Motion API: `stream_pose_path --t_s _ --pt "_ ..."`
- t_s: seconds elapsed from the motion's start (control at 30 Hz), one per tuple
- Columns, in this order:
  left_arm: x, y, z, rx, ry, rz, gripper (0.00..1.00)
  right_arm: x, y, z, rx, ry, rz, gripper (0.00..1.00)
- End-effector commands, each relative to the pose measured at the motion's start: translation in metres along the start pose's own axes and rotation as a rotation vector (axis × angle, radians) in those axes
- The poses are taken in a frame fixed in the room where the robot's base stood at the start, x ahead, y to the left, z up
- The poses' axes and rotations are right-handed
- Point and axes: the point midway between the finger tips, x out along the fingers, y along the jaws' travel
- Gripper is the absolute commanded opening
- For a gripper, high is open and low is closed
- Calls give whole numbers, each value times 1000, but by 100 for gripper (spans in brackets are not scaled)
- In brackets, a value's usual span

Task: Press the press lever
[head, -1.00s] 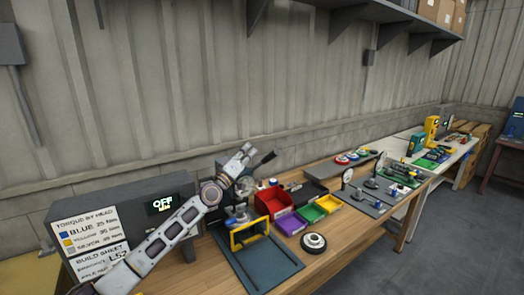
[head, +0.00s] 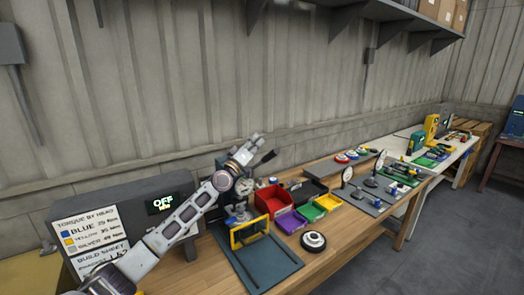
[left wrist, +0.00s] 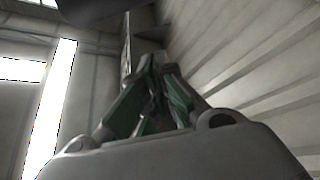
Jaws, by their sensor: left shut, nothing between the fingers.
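The press stands on the wooden bench behind a yellow guard frame (head: 249,231), partly hidden by my left arm. Its press lever (head: 267,157) shows as a dark handle sticking up and to the right. My left gripper (head: 256,139) is shut and empty, raised just above and to the left of the lever's end in the head view. Whether they touch I cannot tell. In the left wrist view the closed green-lined fingers (left wrist: 158,85) hold nothing, and a dark shape, perhaps the lever, crosses the top edge. My right gripper is not in view.
A grey box with an OFF display (head: 163,203) stands left of the press. Red (head: 274,206), purple (head: 290,222), green and yellow bins sit to its right. A round black-and-white part (head: 313,241) lies in front. A dark mat (head: 262,265) covers the bench before the press.

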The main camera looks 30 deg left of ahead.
Motion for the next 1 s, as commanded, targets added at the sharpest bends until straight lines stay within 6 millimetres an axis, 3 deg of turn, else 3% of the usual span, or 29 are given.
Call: stream_pose_path --t_s 0.13,0.53,1.0 --pt "7 0 0 0 0 0 0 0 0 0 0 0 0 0" --pt "-7 0 34 -1 -1 0 0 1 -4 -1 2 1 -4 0" --pt "-8 0 38 -1 -1 0 0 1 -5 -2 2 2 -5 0"
